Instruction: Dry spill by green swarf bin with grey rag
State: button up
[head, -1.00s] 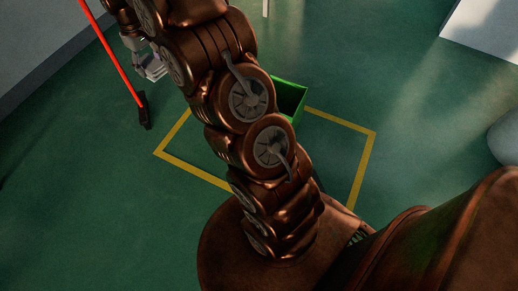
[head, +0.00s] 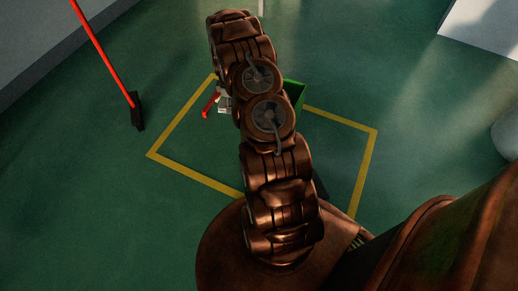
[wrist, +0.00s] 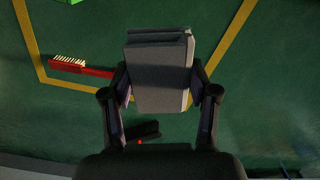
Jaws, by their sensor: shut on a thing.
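The grey rag (wrist: 162,85) is a folded, blocky bundle in the wrist view. My gripper (wrist: 160,76) is shut on it, one finger at each side, and holds it over the green floor. In the head view a small pale part at the end of my arm (head: 225,105) shows left of my arm links; rag and fingers cannot be told apart there. The green swarf bin (head: 295,92) is mostly hidden behind my arm; a corner of the green bin (wrist: 66,1) shows at the wrist view's top edge. I cannot make out a spill.
A red brush (wrist: 82,68) with pale bristles lies left of the rag; it also shows in the head view (head: 210,102). A yellow floor outline (head: 190,176) surrounds the bin area. A red-handled broom (head: 105,49) with a black head stands outside it, left.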

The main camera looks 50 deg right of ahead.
jog(key=s+d+f+n+b, duration=0.1)
jog(key=s+f, duration=0.3)
jog(key=f, duration=0.4)
jog(key=s+d+f+n+b, duration=0.1)
jog(key=s+f, duration=0.3)
jog(key=f, duration=0.4)
jog(key=s+d+f+n+b, duration=0.1)
jog(key=s+f, duration=0.3)
jog(key=f, duration=0.4)
jog(key=shift+s+d+f+n+b, duration=0.35)
jog(key=shift+n+b, duration=0.15)
jog(key=shift+b, duration=0.1)
jog(key=shift+s+f, duration=0.15)
jog(key=shift+f, duration=0.05)
jog(key=shift+r+p, duration=0.15)
jog(key=shift+p, duration=0.45)
jog(key=shift+f+b, duration=1.15)
jog(key=shift+f, duration=1.35)
jog(key=shift+f+b, duration=0.3)
jog(key=shift+f, duration=0.4)
